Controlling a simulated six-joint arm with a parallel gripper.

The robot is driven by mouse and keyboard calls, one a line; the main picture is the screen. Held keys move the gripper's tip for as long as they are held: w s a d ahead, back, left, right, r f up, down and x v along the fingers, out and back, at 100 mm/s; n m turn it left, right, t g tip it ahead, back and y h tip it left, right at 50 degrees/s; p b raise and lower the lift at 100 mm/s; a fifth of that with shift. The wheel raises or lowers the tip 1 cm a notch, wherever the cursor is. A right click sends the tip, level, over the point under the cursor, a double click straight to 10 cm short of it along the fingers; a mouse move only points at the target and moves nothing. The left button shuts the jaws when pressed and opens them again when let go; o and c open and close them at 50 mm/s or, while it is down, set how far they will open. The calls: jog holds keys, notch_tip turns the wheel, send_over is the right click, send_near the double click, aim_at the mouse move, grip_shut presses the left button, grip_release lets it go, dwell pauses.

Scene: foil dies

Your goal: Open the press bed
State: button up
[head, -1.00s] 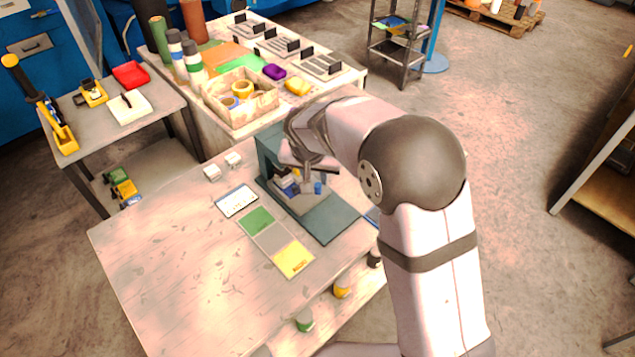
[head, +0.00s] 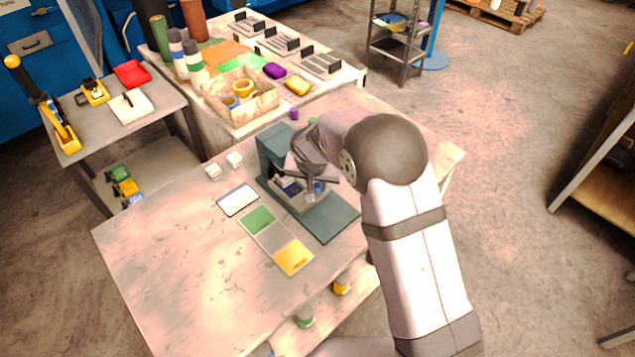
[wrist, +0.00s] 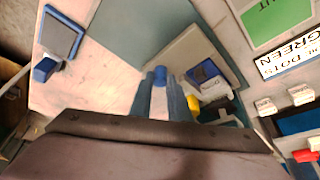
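The dark teal press (head: 276,148) stands on the worn table, with its flat teal plate (head: 331,222) at the front right. The pale grey press bed (wrist: 190,50) shows in the wrist view. A small blue knob (head: 318,187) stands upright at the bed's edge. My gripper (head: 312,192) is low beside the press, pointing down at the knob. In the wrist view the knob (wrist: 160,74) sits between my fingertips (wrist: 161,88). Whether they touch it is unclear. Blue, yellow and dark parts (wrist: 208,88) lie right of the fingers. My wrist hides part of the press.
A green, grey and yellow card strip (head: 260,221) and a white label card (head: 238,199) lie left of the press. The table's left is clear.

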grip_shut()
jog(key=shift+s+d+f+b, duration=0.1)
jog(key=shift+s+d+b, duration=0.1)
jog(key=shift+d+b, duration=0.1)
jog(key=s+d+b, duration=0.5)
jog(key=s+d, duration=0.2)
jog(key=shift+s+d, duration=0.4)
jog(key=shift+o, duration=1.8)
grip_release()
jog(key=v, duration=0.7)
jog(key=shift+r+b, duration=0.3)
jog(key=shift+b, duration=0.1)
jog(key=shift+s, duration=0.1)
